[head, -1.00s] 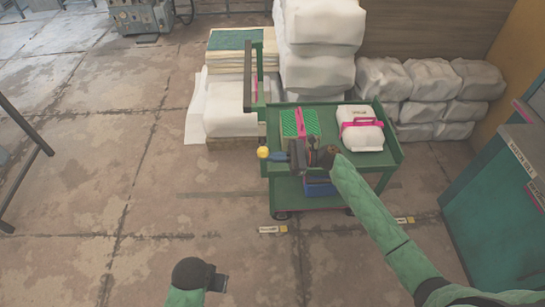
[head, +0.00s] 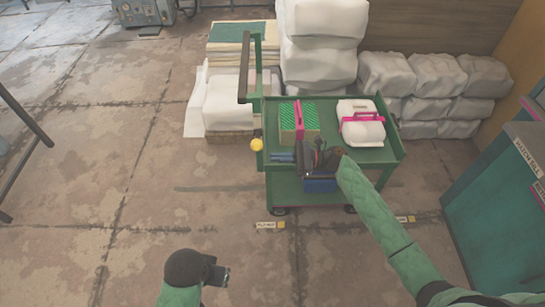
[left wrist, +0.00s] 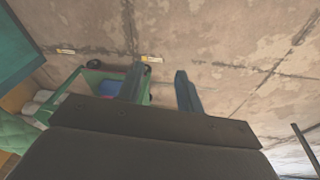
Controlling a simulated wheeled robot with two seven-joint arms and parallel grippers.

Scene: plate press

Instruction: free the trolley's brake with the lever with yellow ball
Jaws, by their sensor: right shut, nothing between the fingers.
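The green trolley (head: 384,160) stands at centre right in the head view. The lever's yellow ball (head: 257,144) shows at its left side; the lever's shaft is hard to make out. My right gripper (head: 273,157) is shut and empty, pointing left at the trolley's front left corner. Its fingertips are just right of and below the ball, with a small gap in the picture. My left gripper (head: 226,278) is low in the head view, away from the trolley. In the left wrist view its two fingers (left wrist: 158,75) are apart with nothing between them.
The trolley carries a green-topped block with a pink band (head: 290,118) and a white pack with a pink strap (head: 361,130); a blue item (head: 320,183) is below. White sacks (head: 320,60) and stacked sheets (head: 228,105) stand behind. A teal cabinet (head: 490,210) is right.

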